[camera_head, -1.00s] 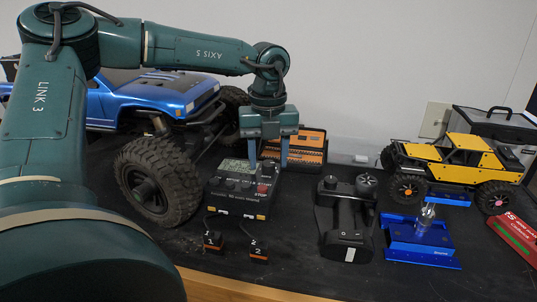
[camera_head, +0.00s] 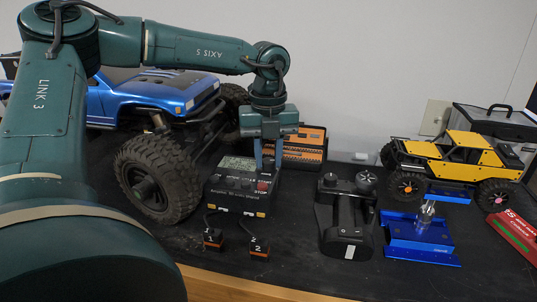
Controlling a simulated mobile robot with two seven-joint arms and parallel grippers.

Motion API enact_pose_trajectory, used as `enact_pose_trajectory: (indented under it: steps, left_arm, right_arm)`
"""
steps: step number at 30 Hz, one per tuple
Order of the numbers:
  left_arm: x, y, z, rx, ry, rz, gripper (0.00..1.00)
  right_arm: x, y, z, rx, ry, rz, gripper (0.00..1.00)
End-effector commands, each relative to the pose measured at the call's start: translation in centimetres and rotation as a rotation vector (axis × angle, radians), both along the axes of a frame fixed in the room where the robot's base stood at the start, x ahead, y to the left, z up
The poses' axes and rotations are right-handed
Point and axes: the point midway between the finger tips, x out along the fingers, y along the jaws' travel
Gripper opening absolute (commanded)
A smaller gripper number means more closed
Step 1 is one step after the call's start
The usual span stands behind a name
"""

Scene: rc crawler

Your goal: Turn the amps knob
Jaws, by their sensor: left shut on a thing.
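The charger (camera_head: 241,192) is a black box with a small screen, a row of knobs or buttons and a red STOP button (camera_head: 263,186). It stands on the dark bench, left of the middle of the view. My left gripper (camera_head: 267,164) points straight down over the charger's back right part. Its two blue fingers have closed in on the amps knob, which they and the viewing angle mostly hide. I cannot make out the knob's turn angle. My right gripper is not in view.
Two small orange-and-black blocks (camera_head: 259,247) are cabled to the charger's front. A blue truck (camera_head: 170,95) with a big tyre stands close left. An orange tool case (camera_head: 305,148) lies behind. A black transmitter (camera_head: 346,215), blue stand (camera_head: 420,238) and yellow crawler (camera_head: 460,160) are right.

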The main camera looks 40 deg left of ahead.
Motion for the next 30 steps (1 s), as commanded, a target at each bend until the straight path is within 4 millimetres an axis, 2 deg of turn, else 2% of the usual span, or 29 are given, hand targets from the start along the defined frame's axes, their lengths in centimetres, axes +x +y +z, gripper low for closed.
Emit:
enact_pose_trajectory:
  steps: [8,21,30]
  left_arm:
    - [0.0,0.0,-0.3,0.003,-0.003,0.083,0.02]
    - [0.1,0.0,-0.3,0.003,-0.004,0.419,0.02]
    - [0.1,0.0,-0.1,0.001,-0.003,0.605,0.02]
  right_arm:
    - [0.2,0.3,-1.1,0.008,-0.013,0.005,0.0]
    - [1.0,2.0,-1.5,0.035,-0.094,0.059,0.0]
    - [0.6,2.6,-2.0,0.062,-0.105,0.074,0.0]
